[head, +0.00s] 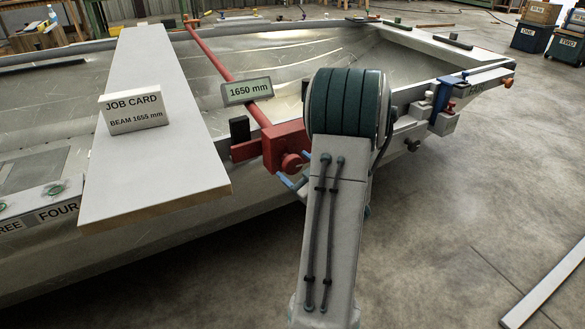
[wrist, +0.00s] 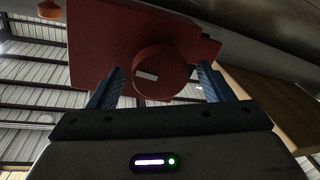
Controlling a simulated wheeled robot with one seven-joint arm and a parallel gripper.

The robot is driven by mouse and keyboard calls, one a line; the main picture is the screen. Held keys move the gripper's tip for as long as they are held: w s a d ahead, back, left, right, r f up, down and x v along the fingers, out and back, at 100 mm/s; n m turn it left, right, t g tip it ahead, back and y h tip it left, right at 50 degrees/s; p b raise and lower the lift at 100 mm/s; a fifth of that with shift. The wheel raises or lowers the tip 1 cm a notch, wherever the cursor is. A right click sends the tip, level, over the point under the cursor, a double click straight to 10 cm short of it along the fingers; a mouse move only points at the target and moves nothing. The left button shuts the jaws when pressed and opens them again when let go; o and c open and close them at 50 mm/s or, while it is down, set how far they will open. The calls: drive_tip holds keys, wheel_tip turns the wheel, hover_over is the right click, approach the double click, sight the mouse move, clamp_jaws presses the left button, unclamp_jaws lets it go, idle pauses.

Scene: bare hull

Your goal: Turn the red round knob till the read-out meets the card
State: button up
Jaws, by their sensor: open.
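The red round knob (head: 292,162) sits on the front of a red clamp block (head: 270,148) on the hull's near edge. In the wrist view the knob (wrist: 160,72) shows large, with a pale mark on its face. My gripper (wrist: 160,78) is open, with a blue finger on each side of the knob; I cannot tell whether they touch it. In the head view its blue fingers (head: 292,182) show just below the knob, partly hidden by my arm. The read-out (head: 247,91) shows 1650 mm. The job card (head: 134,112) reads BEAM 1655 mm.
A pale board (head: 150,160) carries the card and lies across the hull to the left. A red bar (head: 212,58) runs back from the clamp block. A blue clamp (head: 446,92) is on the hull edge at right. The floor at lower right is mostly clear.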

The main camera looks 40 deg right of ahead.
drive_tip(key=shift+w, duration=1)
drive_tip(key=c, duration=0.9)
drive_tip(key=shift+c, duration=0.2)
drive_tip(key=shift+m, duration=0.3)
drive_tip(key=m+p, duration=0.1)
drive_tip(key=m, duration=0.4)
drive_tip(key=shift+m+t, duration=0.3)
drive_tip(key=m+h+p, duration=0.1)
drive_tip(key=m+p, duration=0.1)
drive_tip(key=m, duration=0.4)
drive_tip(key=shift+p, duration=0.3)
